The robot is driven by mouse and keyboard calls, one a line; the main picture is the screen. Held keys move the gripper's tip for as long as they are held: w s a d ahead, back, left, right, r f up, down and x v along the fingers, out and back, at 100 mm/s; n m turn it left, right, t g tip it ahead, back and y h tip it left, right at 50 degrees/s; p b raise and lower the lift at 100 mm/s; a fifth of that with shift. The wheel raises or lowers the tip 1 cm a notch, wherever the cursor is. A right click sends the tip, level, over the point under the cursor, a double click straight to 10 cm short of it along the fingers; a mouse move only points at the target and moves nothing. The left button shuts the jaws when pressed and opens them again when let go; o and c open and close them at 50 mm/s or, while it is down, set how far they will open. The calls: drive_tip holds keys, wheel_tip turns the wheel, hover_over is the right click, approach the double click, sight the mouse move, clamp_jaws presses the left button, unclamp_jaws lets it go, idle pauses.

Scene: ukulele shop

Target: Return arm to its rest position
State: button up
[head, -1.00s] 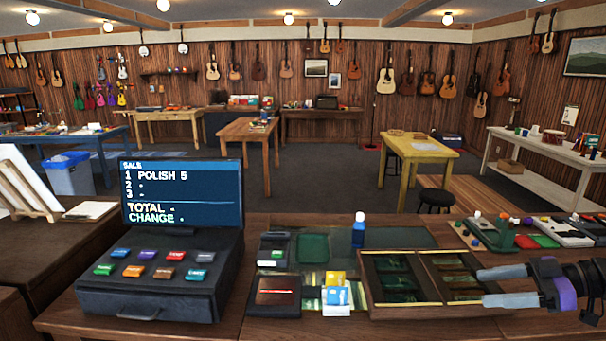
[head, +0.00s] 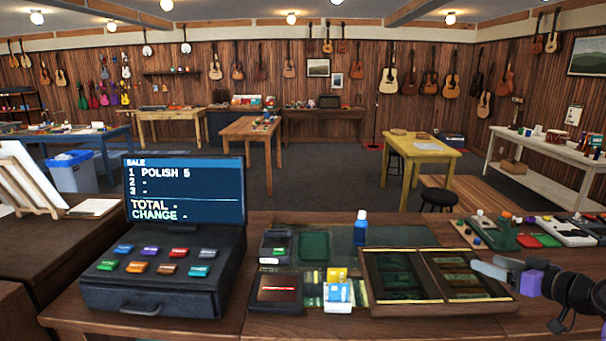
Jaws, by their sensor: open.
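My gripper (head: 497,272) is at the right of the head view, above the counter's right part, with its fingers pointing left. The near finger overlaps the right edge of the wooden cash tray (head: 412,305). It holds nothing that I can see. My arm runs off the right edge of the picture. The cash register (head: 165,265) stands at the left with its drawer shut. Its screen (head: 184,190) reads SALE, POLISH 5, with TOTAL and CHANGE blank.
On the counter (head: 200,328) stand a blue bottle (head: 360,228), a card reader (head: 276,246), a dark box (head: 279,292) and cards (head: 338,292). Effect pedals (head: 565,231) lie at the back right. A yellow table (head: 425,152) and black stool (head: 440,200) stand beyond.

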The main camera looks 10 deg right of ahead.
drive_tip(key=s+a+f+m+t+h+b, duration=0.1)
drive_tip(key=s+a+f+m+h+b, duration=0.15)
drive_tip(key=s+a+f+h, duration=0.3)
drive_tip(key=s+a+f+m+h+b, duration=0.15)
drive_tip(key=s+a+f+m, duration=0.25)
drive_tip(key=a+f, duration=0.4)
drive_tip(key=s+a+f+n+y+b, duration=0.1)
drive_tip(key=s+a+n+y+b, duration=0.1)
drive_tip(key=s+a, duration=1.1)
drive_tip(key=s+a+f+n+y+b, duration=0.2)
drive_tip(key=s+a, duration=1)
drive_tip(key=s, duration=0.8)
drive_tip(key=n+y+b, duration=0.1)
drive_tip(key=n, duration=0.1)
drive_tip(key=shift+s+a+f+n+g, duration=0.2)
drive_tip(key=shift+s+a+n+g, duration=0.1)
drive_tip(key=shift+s+a+n, duration=0.1)
drive_tip(key=shift+c, duration=0.2)
